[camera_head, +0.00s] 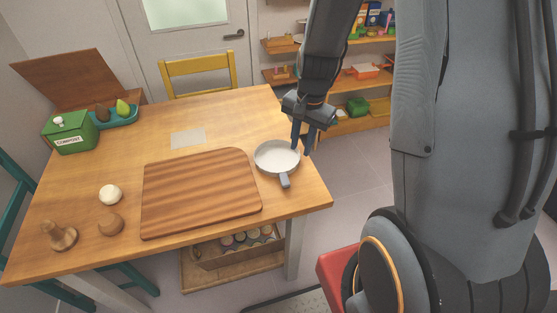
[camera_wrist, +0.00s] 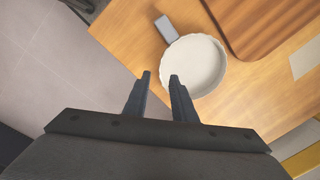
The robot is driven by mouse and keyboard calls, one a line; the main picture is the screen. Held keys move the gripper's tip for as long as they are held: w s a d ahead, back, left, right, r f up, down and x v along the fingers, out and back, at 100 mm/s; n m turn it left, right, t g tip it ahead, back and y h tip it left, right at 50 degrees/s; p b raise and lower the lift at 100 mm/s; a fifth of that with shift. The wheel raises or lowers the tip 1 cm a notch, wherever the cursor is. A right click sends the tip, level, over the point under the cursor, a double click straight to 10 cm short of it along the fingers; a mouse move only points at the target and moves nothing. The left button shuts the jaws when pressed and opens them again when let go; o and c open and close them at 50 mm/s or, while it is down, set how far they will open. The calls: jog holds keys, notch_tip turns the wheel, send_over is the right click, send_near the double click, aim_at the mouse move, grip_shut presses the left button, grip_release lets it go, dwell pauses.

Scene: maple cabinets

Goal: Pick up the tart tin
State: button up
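The tart tin (camera_head: 276,156) is a round, shallow, pale dish near the table's right edge. In the wrist view the tin (camera_wrist: 195,65) shows a fluted rim and an empty inside. A small grey block (camera_wrist: 166,28) lies against or just beside its rim; in the head view this grey piece (camera_head: 285,181) looks like a handle, and I cannot tell whether it is attached. My gripper (camera_head: 302,148) points down at the tin's right rim. Contact cannot be told.
A wooden board (camera_head: 200,193) lies left of the tin on the table (camera_head: 235,112). A yellow chair (camera_head: 198,67) stands behind.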

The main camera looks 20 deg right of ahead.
aim_at(297, 163)
jog(key=shift+w+a+f+p, duration=0.15)
jog(key=shift+f+p, duration=0.15)
jog(key=shift+f, duration=1.5)
jog(key=shift+w+a+f+p, duration=0.15)
jog(key=shift+f+p, duration=0.15)
jog(key=shift+f, duration=1.45)
grip_shut()
